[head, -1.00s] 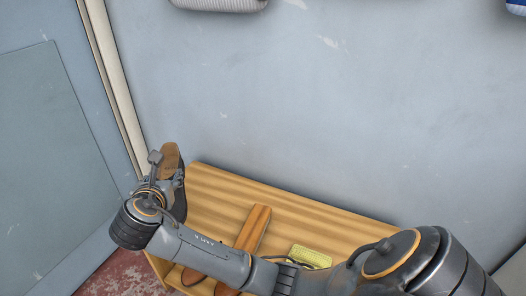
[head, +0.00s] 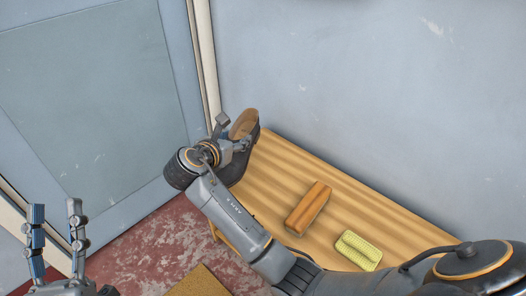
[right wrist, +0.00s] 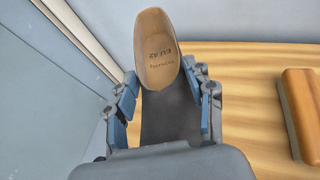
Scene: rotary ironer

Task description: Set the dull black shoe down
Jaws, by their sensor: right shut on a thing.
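The dull black shoe (head: 246,126) has a tan insole and is at the far left end of the wooden bench (head: 285,160). My right gripper (head: 236,145) is shut on it. My left gripper (head: 56,210) is open and empty at the lower left, over the floor.
A brown wooden block-like brush (head: 308,208) and a yellow-green pad-like item (head: 358,250) lie on the bench. Bare bench top lies between the shoe and the brush. A wall is behind, a grey door (head: 95,90) at left, and a brown mat (head: 200,283) on the red floor.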

